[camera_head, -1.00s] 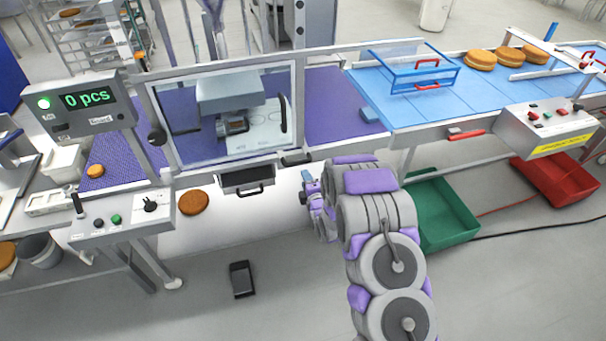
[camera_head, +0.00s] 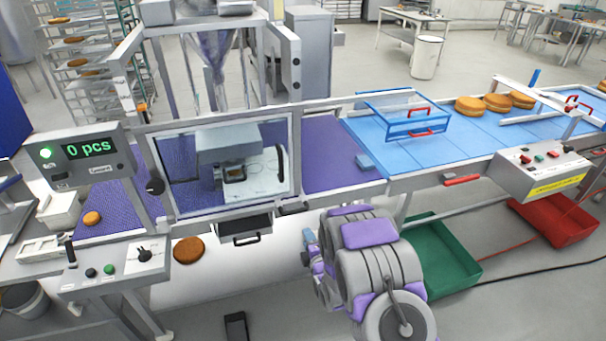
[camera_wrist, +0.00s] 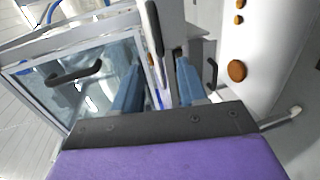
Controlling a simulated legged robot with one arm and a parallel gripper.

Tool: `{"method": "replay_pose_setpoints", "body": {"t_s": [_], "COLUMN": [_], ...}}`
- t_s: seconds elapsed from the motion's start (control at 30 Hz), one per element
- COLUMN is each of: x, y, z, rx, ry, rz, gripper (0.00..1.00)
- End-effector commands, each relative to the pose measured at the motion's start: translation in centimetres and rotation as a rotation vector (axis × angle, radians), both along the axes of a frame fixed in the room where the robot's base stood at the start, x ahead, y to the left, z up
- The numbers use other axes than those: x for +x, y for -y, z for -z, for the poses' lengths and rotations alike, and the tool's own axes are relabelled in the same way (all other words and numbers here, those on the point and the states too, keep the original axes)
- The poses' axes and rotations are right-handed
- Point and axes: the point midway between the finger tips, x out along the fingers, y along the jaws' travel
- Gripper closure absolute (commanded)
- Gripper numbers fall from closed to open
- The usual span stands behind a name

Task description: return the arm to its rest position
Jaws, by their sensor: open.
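My arm, grey with purple pads, reaches forward at the lower middle of the head view. My gripper (camera_head: 309,243) is small there and partly hidden by the arm, in front of the machine's front rail. In the wrist view my gripper (camera_wrist: 160,82) shows two blue fingers spread apart, with nothing held between them. Beyond the fingers lie the edge of the clear guard door (camera_wrist: 85,85) and its dark handle. In the head view the guard door (camera_head: 178,192) is down in front of the filling unit, left of my gripper.
A black-handled drawer (camera_head: 240,228) juts out below the guard. A green crate (camera_head: 452,262) stands right of my arm, with a red crate (camera_head: 560,222) farther right. A control box (camera_head: 538,172) overhangs on the right. A brown round (camera_head: 188,250) lies on white at left.

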Motion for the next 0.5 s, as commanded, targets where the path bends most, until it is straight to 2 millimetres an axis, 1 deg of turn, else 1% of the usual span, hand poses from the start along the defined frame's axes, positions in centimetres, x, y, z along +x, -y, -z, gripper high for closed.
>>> {"method": "replay_pose_setpoints", "body": {"t_s": [0.13, 0.23, 0.37, 0.5], "x": [0.1, 0.2, 0.1, -0.9], "y": [0.1, 0.6, 1.8, 3.3], "z": [-0.2, -0.8, -2.3, -4.2], "rx": [0.005, 0.027, 0.082, 0.158], "ry": [-0.012, -0.054, -0.161, -0.304], "rz": [0.005, 0.024, 0.078, 0.162], "gripper": [0.58, 0.58, 0.58, 0.58]}}
